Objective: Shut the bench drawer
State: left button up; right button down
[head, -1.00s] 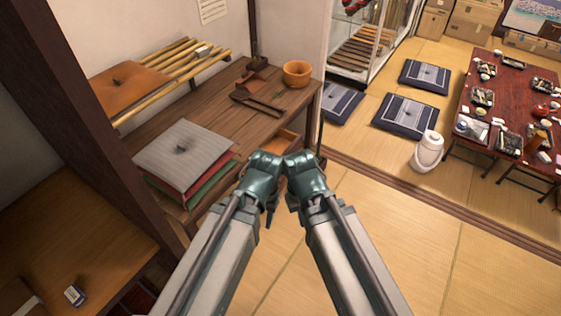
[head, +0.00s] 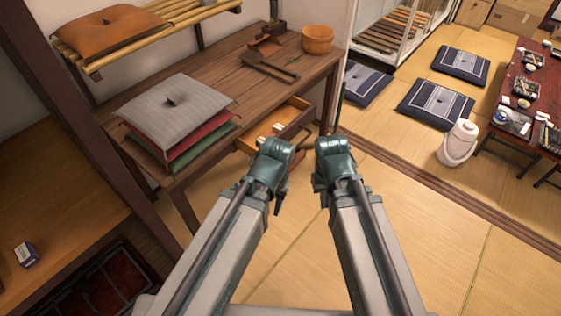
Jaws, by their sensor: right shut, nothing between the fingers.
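The wooden bench (head: 215,75) stands along the wall, left of centre. Its drawer (head: 289,112) is pulled out below the top, and small pale items (head: 271,136) show inside it. My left arm's wrist covers part of the drawer's near end. My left gripper (head: 281,196) points down in front of the drawer; its fingers are mostly hidden, so contact and opening cannot be told. My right gripper (head: 322,196) is shut and empty, to the right of the left one, apart from the drawer.
Stacked cushions (head: 178,115) lie on the bench's near end. A wooden bowl (head: 318,39) and dark tools (head: 270,67) are farther along. A white pot (head: 459,143) stands on the tatami near a low red table (head: 525,85).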

jog(key=w+d+f+m+t+y+b, duration=0.1)
jog(key=w+f+y+b, duration=0.15)
jog(key=f+b, duration=1.2)
jog(key=w+d+f+m+t+y+b, duration=0.15)
jog(key=w+f+b, duration=0.25)
jog(key=f+b, duration=1.05)
jog(key=w+a+r+m+t+y, duration=0.3)
jog(key=w+a+r+y, duration=0.3)
jog(key=w+a+r, duration=0.15)
jog(key=w+d+r+m+t+y, duration=0.2)
jog(key=w+r+m+t+y, duration=0.4)
jog(key=r, duration=0.6)
jog(key=w+a+n, duration=0.2)
jog(key=w+a, duration=0.7)
jog(key=a, duration=0.2)
jog(key=shift+w+a+g+h, duration=0.3)
jog(key=shift+g+h, duration=0.1)
jog(key=shift+g, duration=0.05)
jog(key=shift+a, duration=0.1)
jog(key=x, duration=1.1)
jog(key=shift+w+a, duration=0.15)
